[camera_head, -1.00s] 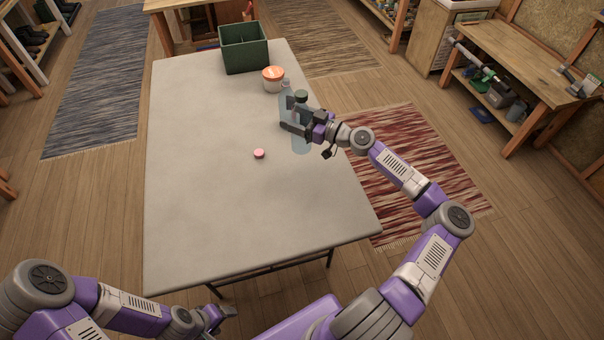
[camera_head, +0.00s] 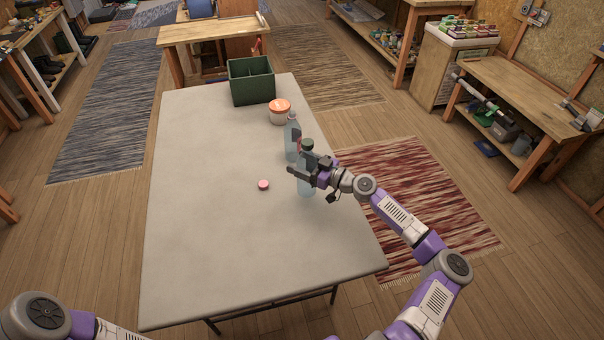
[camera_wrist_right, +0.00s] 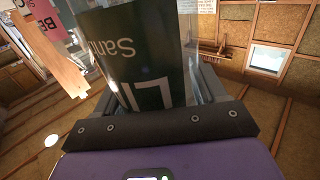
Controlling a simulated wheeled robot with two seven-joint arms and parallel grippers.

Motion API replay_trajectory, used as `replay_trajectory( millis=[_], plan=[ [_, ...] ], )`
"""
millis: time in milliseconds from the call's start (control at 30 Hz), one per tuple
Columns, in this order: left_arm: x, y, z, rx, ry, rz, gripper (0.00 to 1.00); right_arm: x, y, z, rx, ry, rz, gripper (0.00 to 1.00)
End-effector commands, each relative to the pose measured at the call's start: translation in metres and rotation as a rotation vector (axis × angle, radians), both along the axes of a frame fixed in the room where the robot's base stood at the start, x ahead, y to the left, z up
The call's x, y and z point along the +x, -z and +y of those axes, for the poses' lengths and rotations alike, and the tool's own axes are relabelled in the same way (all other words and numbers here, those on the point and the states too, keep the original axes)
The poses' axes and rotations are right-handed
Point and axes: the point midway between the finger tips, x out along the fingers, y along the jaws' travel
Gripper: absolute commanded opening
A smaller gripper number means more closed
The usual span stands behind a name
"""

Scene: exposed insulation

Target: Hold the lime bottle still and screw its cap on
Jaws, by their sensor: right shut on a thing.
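My left gripper is out of view; only part of that arm shows at bottom left.
A second clear bottle (camera_head: 291,142) with a pinkish top stands just behind. Beyond it are a white jar with an orange lid (camera_head: 279,111) and a green divided box (camera_head: 251,81). The table's (camera_head: 215,240) left and front areas are clear.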

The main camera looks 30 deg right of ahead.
Motion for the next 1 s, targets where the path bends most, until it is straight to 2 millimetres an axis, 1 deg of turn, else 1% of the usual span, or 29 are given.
replay_trajectory(
  millis=[167,233,400,500,733,933,967,1000],
  plan=[
    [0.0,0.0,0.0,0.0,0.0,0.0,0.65,0.0,0.0,0.0,0.0,0.0,0.0,0.0],
    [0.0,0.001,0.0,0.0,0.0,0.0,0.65,0.0,0.004,0.0,0.001,0.0,0.001,0.0],
    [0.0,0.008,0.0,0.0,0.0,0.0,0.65,0.0,0.029,0.0,0.005,0.0,0.002,0.0],
    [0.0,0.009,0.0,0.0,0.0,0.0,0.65,0.0,0.038,0.0,0.002,0.0,0.0,0.0],
    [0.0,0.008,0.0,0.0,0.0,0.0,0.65,0.0,0.037,0.0,0.0,0.0,0.0,0.0],
    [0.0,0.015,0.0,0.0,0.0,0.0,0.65,0.0,0.041,0.0,-0.001,-0.001,-0.001,0.0],
    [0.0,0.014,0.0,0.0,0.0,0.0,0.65,0.0,0.04,0.0,0.0,-0.001,0.0,0.75],
    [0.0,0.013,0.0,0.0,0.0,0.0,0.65,0.0,0.04,0.0,0.0,-0.001,0.0,0.81]
  ],
)
